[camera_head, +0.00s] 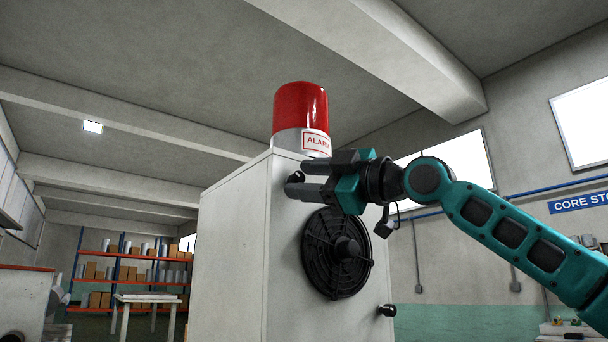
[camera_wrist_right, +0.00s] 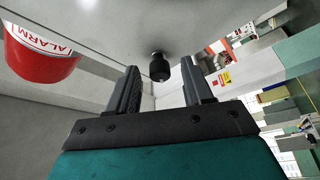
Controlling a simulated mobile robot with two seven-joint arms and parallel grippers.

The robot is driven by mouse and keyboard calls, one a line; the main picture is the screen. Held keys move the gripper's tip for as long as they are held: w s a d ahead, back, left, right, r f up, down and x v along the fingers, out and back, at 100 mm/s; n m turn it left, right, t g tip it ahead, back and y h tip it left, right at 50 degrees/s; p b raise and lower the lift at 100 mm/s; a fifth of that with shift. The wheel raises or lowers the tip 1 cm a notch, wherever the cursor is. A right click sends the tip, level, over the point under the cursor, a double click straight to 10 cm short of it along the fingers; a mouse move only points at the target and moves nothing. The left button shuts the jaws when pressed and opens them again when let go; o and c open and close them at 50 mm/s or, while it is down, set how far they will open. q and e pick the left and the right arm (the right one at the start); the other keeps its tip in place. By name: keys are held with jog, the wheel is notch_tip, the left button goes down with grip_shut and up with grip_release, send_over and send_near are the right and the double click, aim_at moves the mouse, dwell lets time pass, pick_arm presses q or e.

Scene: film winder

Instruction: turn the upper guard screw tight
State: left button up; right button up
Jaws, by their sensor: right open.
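The upper guard screw (camera_head: 296,177) is a black knob on the front face of the white cabinet, above and left of the black round fan guard (camera_head: 336,252). My right gripper (camera_head: 304,177) is at the upper screw, with its fingers apart, one above and one below the knob in the head view. The fingers partly hide the knob in the head view. My left gripper is not in view.
A red alarm lamp (camera_head: 301,106) stands on the cabinet (camera_head: 232,240) just above my right gripper. It also shows in the right wrist view (camera_wrist_right: 38,58). A lower black screw (camera_head: 387,310) sits below and right of the fan guard. Shelves (camera_head: 128,271) stand far left.

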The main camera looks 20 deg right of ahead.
jog(key=shift+w+a+r, duration=0.1)
jog(key=shift+w+a, duration=0.2)
jog(key=shift+w, duration=0.05)
grip_shut()
dwell(0.3)
